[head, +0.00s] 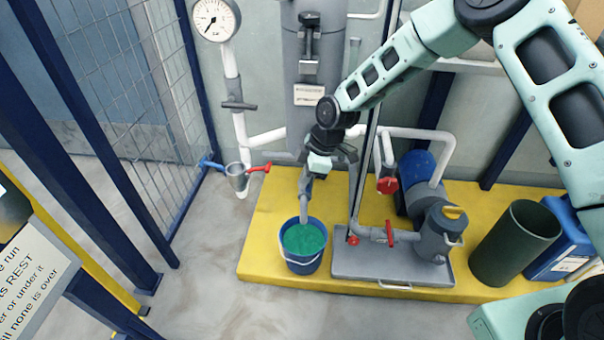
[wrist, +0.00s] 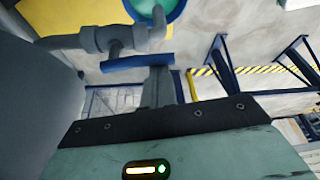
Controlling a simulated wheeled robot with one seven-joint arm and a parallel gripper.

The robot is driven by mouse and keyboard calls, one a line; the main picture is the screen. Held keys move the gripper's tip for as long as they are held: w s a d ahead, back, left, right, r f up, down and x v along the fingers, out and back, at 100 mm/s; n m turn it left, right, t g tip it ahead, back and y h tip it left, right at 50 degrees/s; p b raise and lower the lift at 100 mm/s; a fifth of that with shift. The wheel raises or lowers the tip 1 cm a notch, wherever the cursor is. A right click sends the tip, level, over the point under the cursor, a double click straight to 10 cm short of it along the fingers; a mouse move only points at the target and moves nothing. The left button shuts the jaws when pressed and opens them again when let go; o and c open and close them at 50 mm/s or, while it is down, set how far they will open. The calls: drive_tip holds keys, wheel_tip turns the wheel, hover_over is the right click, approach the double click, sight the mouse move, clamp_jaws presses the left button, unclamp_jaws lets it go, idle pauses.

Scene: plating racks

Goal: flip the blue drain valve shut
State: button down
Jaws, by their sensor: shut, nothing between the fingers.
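The blue drain valve handle (wrist: 137,62) shows in the wrist view as a bar running roughly along its grey valve body and pipe (wrist: 105,38). In the head view my gripper hides this handle. The drain spout (head: 305,200) points down over a blue bucket (head: 303,262) of green liquid. My gripper (head: 319,166) is shut and empty, beside the valve above the bucket. In the wrist view its fingertips (wrist: 158,78) are right at the blue bar, near its right half. I cannot tell whether they touch it.
Red-handled pipework and a pump (head: 438,235) stand right on the yellow plinth (head: 265,235). A mesh fence (head: 130,90) bounds the left. Floor in front is clear.

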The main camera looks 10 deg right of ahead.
drive_tip(key=d+n+p, duration=0.1)
drive_tip(key=d+n+g+p, duration=0.1)
drive_tip(key=n+p, duration=0.1)
drive_tip(key=shift+s+r, duration=0.1)
drive_tip(key=shift+r, duration=0.1)
drive_tip(key=shift+w+d+f+p, duration=0.15)
drive_tip(key=shift+w+d+p, duration=0.1)
drive_tip(key=shift+d+p, duration=0.7)
drive_tip(key=s+a, duration=0.1)
drive_tip(key=s+a+r+p, duration=0.1)
drive_tip(key=a, duration=0.1)
drive_tip(key=shift+s+a, duration=0.15)
drive_tip(key=shift+a, duration=0.1)
drive_tip(key=w+p+v, duration=0.1)
drive_tip(key=p+v, duration=0.1)
drive_tip(key=v, duration=0.7)
drive_tip(key=shift+w+r, duration=0.25)
drive_tip(key=shift+r, duration=0.1)
drive_tip(key=shift+a, duration=0.1)
